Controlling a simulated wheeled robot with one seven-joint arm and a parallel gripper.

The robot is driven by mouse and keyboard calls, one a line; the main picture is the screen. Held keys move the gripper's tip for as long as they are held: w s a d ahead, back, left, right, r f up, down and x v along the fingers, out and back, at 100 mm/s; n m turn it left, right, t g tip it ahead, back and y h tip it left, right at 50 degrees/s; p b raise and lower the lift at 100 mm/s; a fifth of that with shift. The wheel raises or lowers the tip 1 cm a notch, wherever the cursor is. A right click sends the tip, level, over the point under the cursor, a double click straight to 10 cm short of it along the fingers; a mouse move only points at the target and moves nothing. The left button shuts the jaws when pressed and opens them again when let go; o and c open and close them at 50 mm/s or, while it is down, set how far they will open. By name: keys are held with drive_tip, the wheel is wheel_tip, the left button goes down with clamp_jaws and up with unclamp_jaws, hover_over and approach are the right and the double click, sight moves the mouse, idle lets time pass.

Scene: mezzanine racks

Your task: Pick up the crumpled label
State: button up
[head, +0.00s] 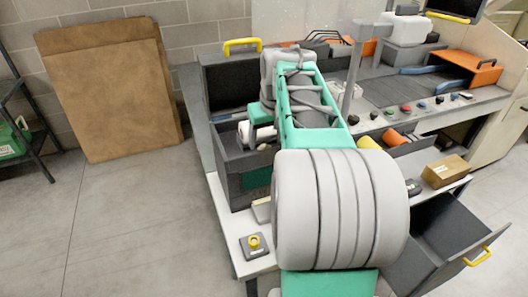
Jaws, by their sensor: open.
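I cannot make out a crumpled label for certain. A small white object (244,133) shows at the dark grey bin (232,160), just left of my arm, but its kind is unclear. My arm reaches from the bottom middle up over the workstation and covers much of its centre.
A small brown box (446,171) sits on the right ledge, above an open drawer (440,235). A yellow button box (254,246) is on the front left shelf. Large cardboard (112,88) leans on the wall. The left floor is clear.

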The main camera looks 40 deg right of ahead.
sight(265, 146)
drive_tip(key=p+x, duration=0.1)
drive_tip(key=x, duration=0.4)
drive_tip(key=shift+d, duration=0.1)
drive_tip(key=c, duration=1.4)
drive_tip(key=shift+c, duration=0.2)
